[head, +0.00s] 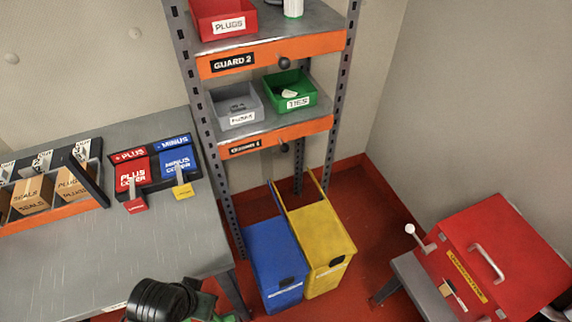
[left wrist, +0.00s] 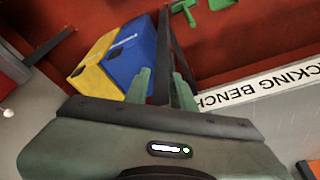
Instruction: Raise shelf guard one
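Shelf guard one (head: 310,129) is an orange bar across the front of the lower rack shelf, with a small black label at its left and a dark round knob (head: 284,147). It sits low along the shelf's front edge, and the bins behind it show above it. My left gripper (left wrist: 161,84) is open in the left wrist view, its two greenish fingers apart with nothing held between them. It is over the floor by the bench, well apart from the guard. In the head view only my dark wrist and some green show at the bottom. My right gripper is not in view.
A grey bin (head: 236,106) and a green TIES bin (head: 290,92) stand behind the guard. Guard 2 (head: 270,54) is above. Blue (head: 275,262) and yellow (head: 320,247) bins stand below. The workbench (head: 150,245) is left, a red case (head: 510,250) right.

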